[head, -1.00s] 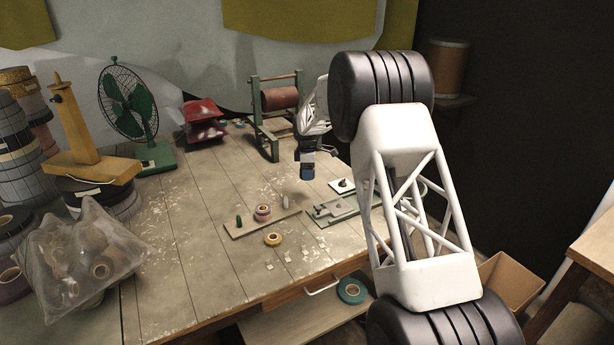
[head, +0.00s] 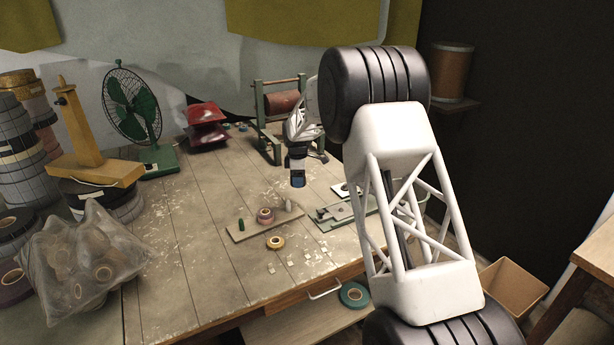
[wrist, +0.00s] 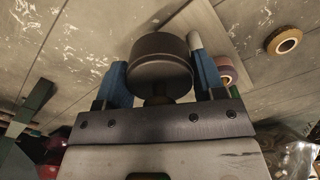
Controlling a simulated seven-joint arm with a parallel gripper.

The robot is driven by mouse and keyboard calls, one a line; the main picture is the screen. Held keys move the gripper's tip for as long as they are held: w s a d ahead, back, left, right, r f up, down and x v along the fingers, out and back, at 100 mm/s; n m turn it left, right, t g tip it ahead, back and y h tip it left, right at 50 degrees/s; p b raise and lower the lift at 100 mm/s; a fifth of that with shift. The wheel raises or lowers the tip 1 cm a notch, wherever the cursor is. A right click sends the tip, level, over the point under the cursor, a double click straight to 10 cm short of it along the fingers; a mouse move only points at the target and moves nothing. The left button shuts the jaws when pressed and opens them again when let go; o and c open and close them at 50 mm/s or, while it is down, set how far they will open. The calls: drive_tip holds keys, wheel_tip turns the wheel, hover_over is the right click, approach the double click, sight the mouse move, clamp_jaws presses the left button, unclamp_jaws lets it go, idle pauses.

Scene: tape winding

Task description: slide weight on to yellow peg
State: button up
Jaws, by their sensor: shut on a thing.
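A dark round weight (wrist: 160,62) sits between the blue fingers of my gripper (wrist: 161,84) in the wrist view. My gripper (head: 298,180) is shut on it, above the table and behind the peg board (head: 246,234) in the head view. The board bears a green peg (head: 241,225) at the left, a stack of purple and pinkish tape rolls (head: 265,216) in the middle, and a pale peg (head: 288,205) at the right. The pale peg (wrist: 194,41) shows just beyond the right finger in the wrist view. No peg looks clearly yellow. The weight is apart from every peg.
A yellow tape roll (head: 275,242) lies in front of the board. A green-based metal fixture (head: 340,213) stands to its right.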

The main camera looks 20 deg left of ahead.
drive_tip(key=r, duration=0.1)
hover_over(265, 209)
drive_tip(key=shift+f, duration=0.2)
idle(0.4)
drive_tip(key=shift+f, duration=1.6)
drive_tip(key=shift+f, duration=0.15)
drive_tip(key=shift+f, duration=0.7)
drive_tip(key=o, duration=1.4)
drive_tip(key=shift+f, duration=0.1)
